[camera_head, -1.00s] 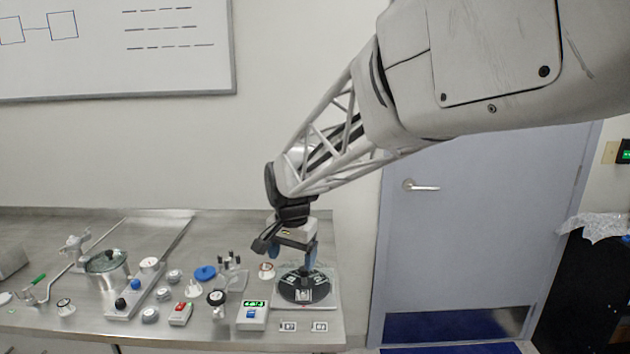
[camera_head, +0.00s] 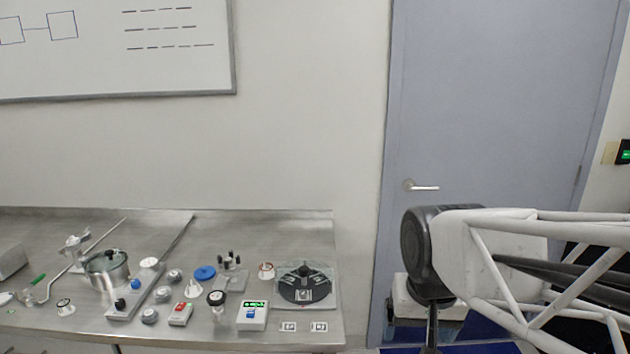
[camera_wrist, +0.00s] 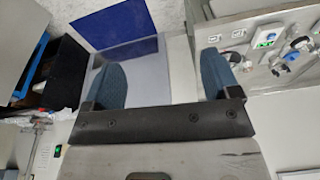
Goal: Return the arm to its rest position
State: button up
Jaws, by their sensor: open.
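My gripper (camera_wrist: 164,80) shows in the wrist view with its two blue fingers spread apart and nothing between them. In the head view, my arm reaches in from the right and its wrist hangs in front of the grey door, right of the bench and clear of it. The fingers are not visible in the head view. The black round device (camera_head: 305,284) on its square base sits at the bench's right end, well left of my arm.
The steel bench (camera_head: 230,225) holds a pot (camera_head: 107,270), a white box with a green display (camera_head: 252,316), a red-button box (camera_head: 180,314) and several knobs. The door (camera_head: 480,120) stands behind my arm. A dark cabinet (camera_wrist: 67,70) shows at left in the wrist view.

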jog(key=s+d+f+n, duration=0.1)
jog(key=s+d+f, duration=0.1)
jog(key=s, duration=0.4)
jog(key=shift+s+d, duration=0.3)
jog(key=shift+d, duration=0.1)
jog(key=shift+c, duration=0.3)
dwell(1.0)
